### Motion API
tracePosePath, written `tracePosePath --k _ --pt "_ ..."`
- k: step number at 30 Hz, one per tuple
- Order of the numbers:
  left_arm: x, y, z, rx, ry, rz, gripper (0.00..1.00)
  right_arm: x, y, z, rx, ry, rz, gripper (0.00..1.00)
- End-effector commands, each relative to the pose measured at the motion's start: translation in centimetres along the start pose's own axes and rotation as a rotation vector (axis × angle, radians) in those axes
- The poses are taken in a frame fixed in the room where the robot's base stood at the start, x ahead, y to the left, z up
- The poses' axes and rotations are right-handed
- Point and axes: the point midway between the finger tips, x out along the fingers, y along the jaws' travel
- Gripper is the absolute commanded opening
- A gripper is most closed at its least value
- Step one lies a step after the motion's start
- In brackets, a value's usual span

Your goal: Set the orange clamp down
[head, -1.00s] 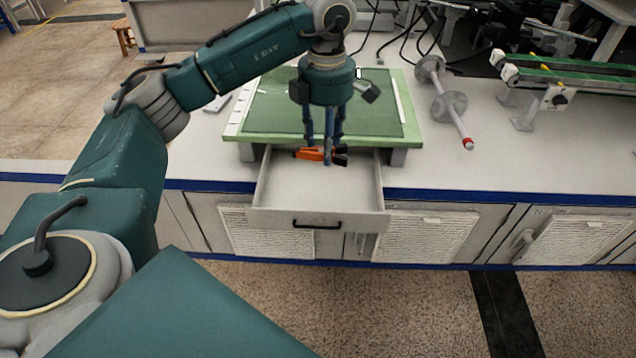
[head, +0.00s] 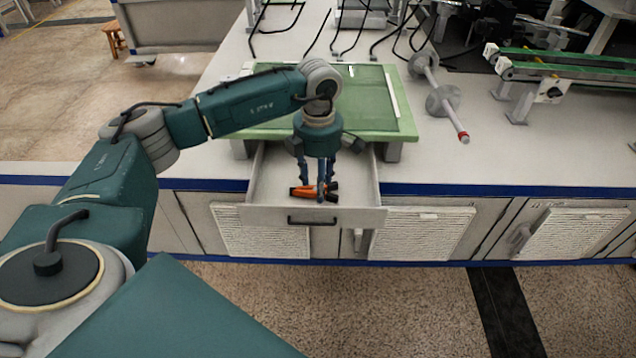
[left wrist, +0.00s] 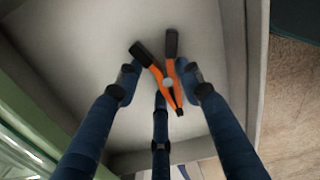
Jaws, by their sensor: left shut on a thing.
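The orange clamp (head: 301,191) has orange arms and black ends. My left gripper (head: 319,187) is shut on it, inside the outline of the open drawer (head: 350,217), near its front panel. In the left wrist view the clamp (left wrist: 175,93) lies among the blue fingers of the gripper (left wrist: 162,86), with the pale drawer floor behind it. I cannot tell whether the clamp touches the drawer floor. My right gripper is not in view.
A green board (head: 377,124) on a raised frame stands on the bench behind the drawer. A grey shaft with discs (head: 440,98) and a green conveyor (head: 560,68) are to the right. The drawer floor around the clamp looks clear.

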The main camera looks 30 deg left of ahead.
Motion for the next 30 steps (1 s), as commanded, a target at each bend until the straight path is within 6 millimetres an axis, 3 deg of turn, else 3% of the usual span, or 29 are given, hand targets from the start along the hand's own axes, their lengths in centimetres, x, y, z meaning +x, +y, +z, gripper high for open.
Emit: tracePosePath --k 6,7,10,22,27,30 --pt "0.3 0.0 0.0 0.0 0.0 -0.001 0.11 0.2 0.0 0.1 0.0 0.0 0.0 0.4" --pt "0.3 0.0 0.0 0.0 0.0 0.0 0.39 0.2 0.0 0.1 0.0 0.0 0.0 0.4" --pt "0.2 0.0 0.0 0.0 0.0 -0.001 0.56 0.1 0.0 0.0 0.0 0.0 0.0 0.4" --pt "-0.7 0.0 0.0 0.0 -0.001 0.0 0.56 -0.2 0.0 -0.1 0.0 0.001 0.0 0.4" --pt "-3.8 0.1 0.1 0.0 -0.002 0.002 0.56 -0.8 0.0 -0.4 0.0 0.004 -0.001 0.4" --pt "-6.1 0.1 0.1 0.0 -0.003 0.002 0.56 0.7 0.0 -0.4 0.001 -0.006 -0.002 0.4"
